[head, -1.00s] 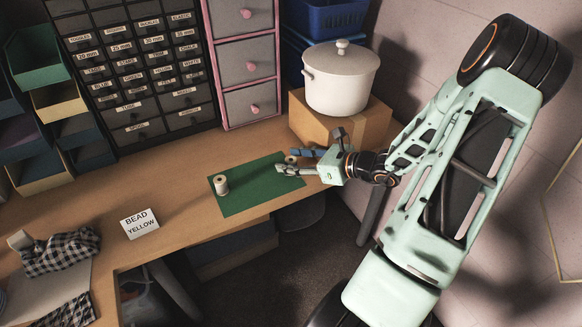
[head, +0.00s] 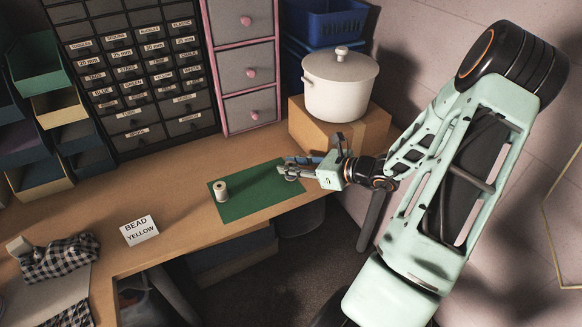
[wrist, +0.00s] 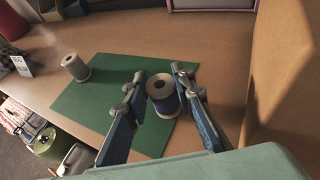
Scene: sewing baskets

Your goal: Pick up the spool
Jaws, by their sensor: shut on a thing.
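A spool with a pale rim and blue winding (wrist: 162,96) stands between my gripper's fingers in the wrist view, at the right part of the green mat (wrist: 95,100). My gripper (wrist: 160,90) is shut on this spool, a finger at each side. In the head view my gripper (head: 290,168) is at the mat's right end and mostly hides the spool. A second, pale spool (head: 221,191) stands upright at the mat's left; it also shows in the wrist view (wrist: 76,67). I cannot tell whether the held spool touches the mat.
A white pot (head: 340,85) stands on a cardboard box (head: 350,125) just behind my gripper. Labelled drawers (head: 135,75) line the back. A card reading BEAD YELLOW (head: 139,230) and checked cloth (head: 60,255) are at left. Bare table (head: 180,205) lies left of the mat.

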